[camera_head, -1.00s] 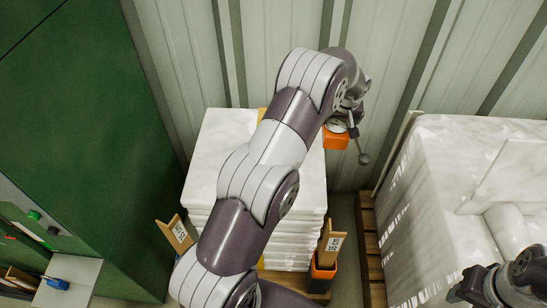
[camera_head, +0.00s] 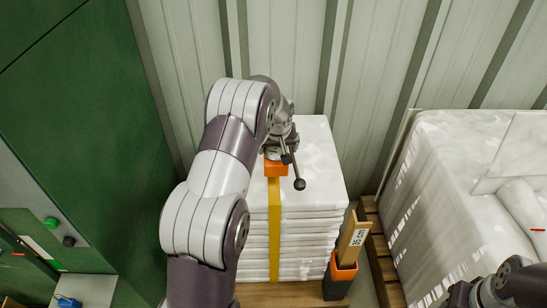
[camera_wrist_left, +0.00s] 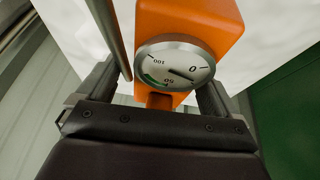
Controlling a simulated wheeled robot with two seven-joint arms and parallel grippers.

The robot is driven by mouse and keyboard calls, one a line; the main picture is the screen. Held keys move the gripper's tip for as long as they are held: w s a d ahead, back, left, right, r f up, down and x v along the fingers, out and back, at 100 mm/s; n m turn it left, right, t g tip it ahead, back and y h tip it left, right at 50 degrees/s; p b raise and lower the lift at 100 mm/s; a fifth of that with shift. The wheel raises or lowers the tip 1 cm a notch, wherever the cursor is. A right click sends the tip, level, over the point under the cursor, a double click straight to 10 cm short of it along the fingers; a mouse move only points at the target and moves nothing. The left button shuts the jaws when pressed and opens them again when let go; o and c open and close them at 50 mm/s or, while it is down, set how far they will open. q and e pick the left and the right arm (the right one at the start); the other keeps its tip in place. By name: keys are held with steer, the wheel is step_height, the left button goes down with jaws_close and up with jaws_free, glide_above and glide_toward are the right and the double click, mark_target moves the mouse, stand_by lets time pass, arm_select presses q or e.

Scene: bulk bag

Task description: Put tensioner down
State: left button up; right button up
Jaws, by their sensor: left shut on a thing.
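The tensioner is an orange block with a round dial and a lever ending in a dark ball knob. In the head view the tensioner (camera_head: 276,168) is at the front top edge of a stack of white bags (camera_head: 315,165), above a yellow strap (camera_head: 274,230) running down the stack's front. My left gripper (camera_head: 274,148) is shut on it, and partly hidden by my arm. In the left wrist view the tensioner (camera_wrist_left: 190,25) sits between the fingers, its dial facing the camera. Whether it touches the bags cannot be told. My right gripper (camera_head: 490,290) is at the lower right, partly cut off.
A wooden board marked 35 cm (camera_head: 354,238) stands in an orange and black holder (camera_head: 342,275) at the stack's right front corner. A wrapped white load (camera_head: 450,200) stands on a pallet at right. A green cabinet (camera_head: 80,120) is at left; a ribbed wall (camera_head: 300,50) is behind.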

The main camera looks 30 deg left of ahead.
mark_target(275, 156)
arm_select(q)
steer(key=shift+a+f, duration=0.2)
steer(key=shift+a, duration=0.2)
steer(key=shift+f, duration=2.05)
steer(key=shift+f, duration=0.1)
steer(key=o, duration=1.4)
steer(key=shift+f, duration=0.1)
steer(key=shift+c, duration=0.2)
steer(key=shift+r, duration=0.4)
steer(key=v, duration=1.1)
steer(key=shift+s+d, duration=0.2)
steer(key=shift+s, duration=0.05)
steer(key=s+d+m+g, duration=0.1)
steer(key=s+d+m, duration=0.1)
steer(key=s+d, duration=0.3)
steer(key=s+d+m+h, duration=0.1)
steer(key=s+d, duration=0.3)
steer(key=s, duration=0.6)
steer(key=s+d+m+g+h, duration=0.1)
steer(key=s+d+m, duration=0.2)
steer(key=s+d, duration=0.2)
steer(key=s, duration=0.3)
steer(key=shift+s+d+f+m+g, duration=0.2)
steer(key=shift+s+d+m+g, duration=0.1)
steer(key=shift+m, duration=0.1)
